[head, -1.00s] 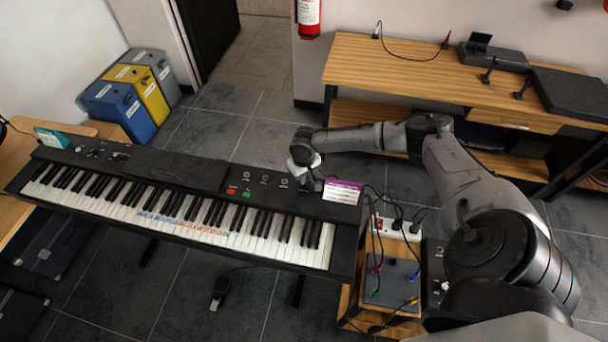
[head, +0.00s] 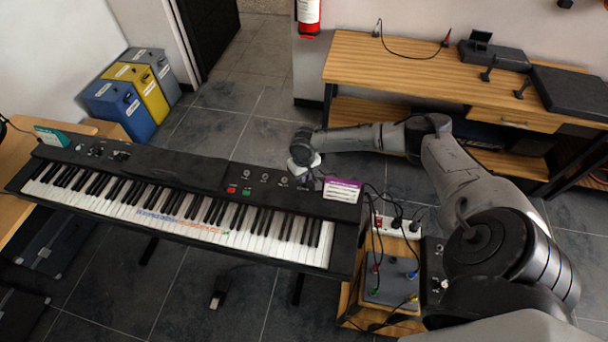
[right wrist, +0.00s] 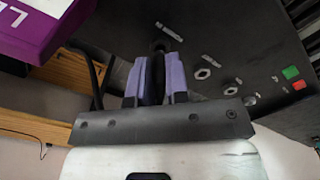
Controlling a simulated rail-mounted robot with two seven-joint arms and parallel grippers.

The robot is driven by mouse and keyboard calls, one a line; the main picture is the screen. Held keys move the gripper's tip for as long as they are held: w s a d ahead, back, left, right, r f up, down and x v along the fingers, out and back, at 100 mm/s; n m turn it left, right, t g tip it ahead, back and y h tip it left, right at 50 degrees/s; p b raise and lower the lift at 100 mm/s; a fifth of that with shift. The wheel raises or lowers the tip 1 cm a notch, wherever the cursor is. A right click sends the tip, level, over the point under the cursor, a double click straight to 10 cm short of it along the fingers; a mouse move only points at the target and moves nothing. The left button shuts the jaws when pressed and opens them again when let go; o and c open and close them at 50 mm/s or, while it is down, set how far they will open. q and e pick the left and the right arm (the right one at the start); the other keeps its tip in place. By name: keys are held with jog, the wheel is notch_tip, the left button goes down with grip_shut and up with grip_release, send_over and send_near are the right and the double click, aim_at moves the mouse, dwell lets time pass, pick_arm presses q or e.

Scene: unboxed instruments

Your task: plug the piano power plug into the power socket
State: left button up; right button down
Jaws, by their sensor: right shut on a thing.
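The piano (head: 190,200) is a long black keyboard across the left and middle of the head view. My right gripper (head: 312,184) is at the piano's back right, beside a purple and white box. In the right wrist view its two purple fingers (right wrist: 156,78) are shut on a slim black piece (right wrist: 155,85), which looks like the power plug; its tip is hard to make out. A black cable (right wrist: 95,75) runs close by. The power socket seems to be the white power strip (head: 397,227) on the small stand, with black plugs in it. My left gripper is out of view.
The purple and white box (head: 342,191) stands on the piano's right end, close to my gripper. The wooden stand (head: 347,305) carries the strip, a grey panel (head: 392,284) and loose cables. A wooden bench (head: 360,70) is behind. Floor between bench and piano is open.

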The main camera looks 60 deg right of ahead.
jog(key=shift+f, duration=0.4)
jog(key=shift+f, duration=0.3)
dwell(0.3)
jog(key=c, duration=1.2)
grip_release()
jog(key=shift+o, duration=0.8)
notch_tip(320, 180, up, 12)
jog(key=shift+p, duration=0.4)
jog(key=shift+r, duration=0.95)
